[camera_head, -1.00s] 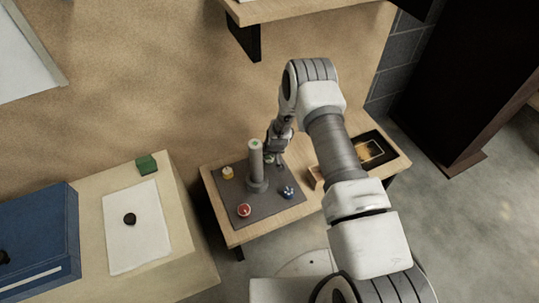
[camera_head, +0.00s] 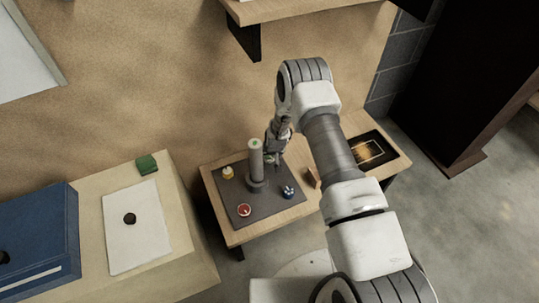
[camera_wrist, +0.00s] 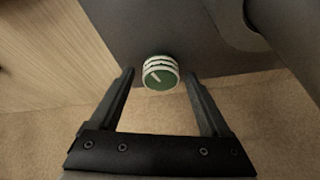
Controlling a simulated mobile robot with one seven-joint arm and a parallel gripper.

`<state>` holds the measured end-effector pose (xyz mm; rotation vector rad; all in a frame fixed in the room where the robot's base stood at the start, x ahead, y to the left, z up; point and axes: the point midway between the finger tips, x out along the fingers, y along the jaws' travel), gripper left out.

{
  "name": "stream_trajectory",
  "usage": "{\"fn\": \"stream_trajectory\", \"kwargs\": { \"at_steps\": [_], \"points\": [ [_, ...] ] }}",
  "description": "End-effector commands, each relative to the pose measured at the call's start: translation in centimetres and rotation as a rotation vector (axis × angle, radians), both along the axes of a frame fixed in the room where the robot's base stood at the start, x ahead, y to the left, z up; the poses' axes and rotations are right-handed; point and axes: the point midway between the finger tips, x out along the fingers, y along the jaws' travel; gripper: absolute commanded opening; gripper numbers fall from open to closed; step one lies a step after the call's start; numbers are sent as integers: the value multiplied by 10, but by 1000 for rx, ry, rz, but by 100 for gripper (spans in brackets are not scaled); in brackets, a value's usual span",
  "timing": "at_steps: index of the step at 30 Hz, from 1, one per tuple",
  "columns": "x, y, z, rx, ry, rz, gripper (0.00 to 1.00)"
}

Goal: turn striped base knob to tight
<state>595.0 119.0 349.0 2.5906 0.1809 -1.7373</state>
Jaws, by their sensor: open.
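The striped base knob (camera_wrist: 160,73) is green with white bands and a pale pointer line on its face. In the wrist view it stands on the dark base mat, ahead of and between my gripper's open fingers (camera_wrist: 162,78). The fingers show a gap on both sides of it, and no contact is visible. In the head view my gripper (camera_head: 272,158) is just right of the grey post (camera_head: 256,160), low over the dark base (camera_head: 238,208). My gripper and arm hide most of the striped knob there.
Other knobs on the base are yellow-white (camera_head: 228,172), red (camera_head: 244,210) and blue (camera_head: 288,192). The post rises close beside my gripper.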

Motion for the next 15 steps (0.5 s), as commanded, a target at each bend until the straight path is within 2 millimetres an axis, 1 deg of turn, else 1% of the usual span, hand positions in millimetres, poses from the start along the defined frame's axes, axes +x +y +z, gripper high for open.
{"fn": "stream_trajectory", "kwargs": {
  "at_steps": [4, 7, 15],
  "points": [
    [-1, 0, 5, 0, -1, 0, 81],
    [-5, -1, 18, 0, -1, 0, 81],
    [-26, -6, 71, 0, -1, 0, 81]
  ]
}}
